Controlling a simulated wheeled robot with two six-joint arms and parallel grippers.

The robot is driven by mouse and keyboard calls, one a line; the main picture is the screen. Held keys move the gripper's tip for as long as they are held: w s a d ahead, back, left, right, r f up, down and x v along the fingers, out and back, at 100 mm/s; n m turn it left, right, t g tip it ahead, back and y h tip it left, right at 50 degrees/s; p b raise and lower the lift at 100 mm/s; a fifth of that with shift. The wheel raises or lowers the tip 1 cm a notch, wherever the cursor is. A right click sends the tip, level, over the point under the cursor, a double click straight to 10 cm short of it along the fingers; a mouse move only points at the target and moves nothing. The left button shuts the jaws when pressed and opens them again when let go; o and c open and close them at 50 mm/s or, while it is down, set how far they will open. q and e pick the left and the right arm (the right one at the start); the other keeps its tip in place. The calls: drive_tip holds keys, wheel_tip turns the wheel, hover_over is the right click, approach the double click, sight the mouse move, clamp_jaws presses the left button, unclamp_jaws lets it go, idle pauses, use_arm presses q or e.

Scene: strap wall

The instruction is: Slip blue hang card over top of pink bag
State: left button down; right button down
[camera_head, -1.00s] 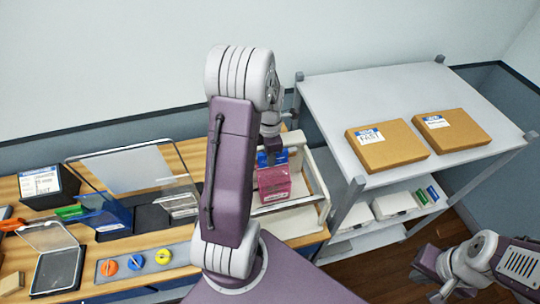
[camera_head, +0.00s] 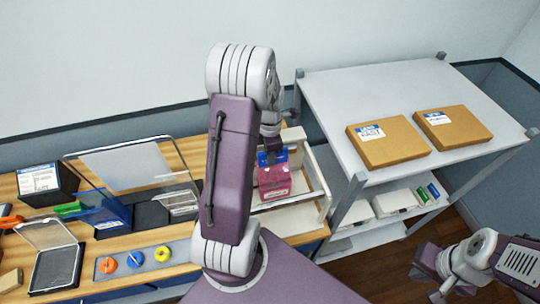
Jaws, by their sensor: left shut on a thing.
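The pink bag (camera_head: 275,180) stands upright in the cream tray (camera_head: 312,213) at the right end of the wooden bench. The blue hang card (camera_head: 264,159) is at the bag's top edge; how far it is around the bag top is too small to tell. My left gripper (camera_head: 271,147) is shut on the blue hang card just above the bag, its fingertips partly hidden by my own arm. My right gripper (camera_head: 436,296) is low at the bottom right, far from the bag, and its fingers are too cut off to read.
A clear lidded case (camera_head: 135,175), a black box (camera_head: 47,185) and several coloured knobs (camera_head: 162,254) are on the bench to the left. A grey rack (camera_head: 410,100) with two cardboard boxes (camera_head: 388,142) stands right of the tray.

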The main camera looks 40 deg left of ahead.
use_arm(q)
drive_tip(key=shift+f+b, duration=0.35)
drive_tip(key=shift+f, duration=0.25)
idle(0.3)
drive_tip(key=c, duration=1.5)
unclamp_jaws()
drive_tip(key=shift+o, duration=1.2)
drive_tip(key=shift+d+r, duration=0.15)
drive_tip(key=shift+w, duration=0.1)
drive_tip(key=shift+r, duration=0.15)
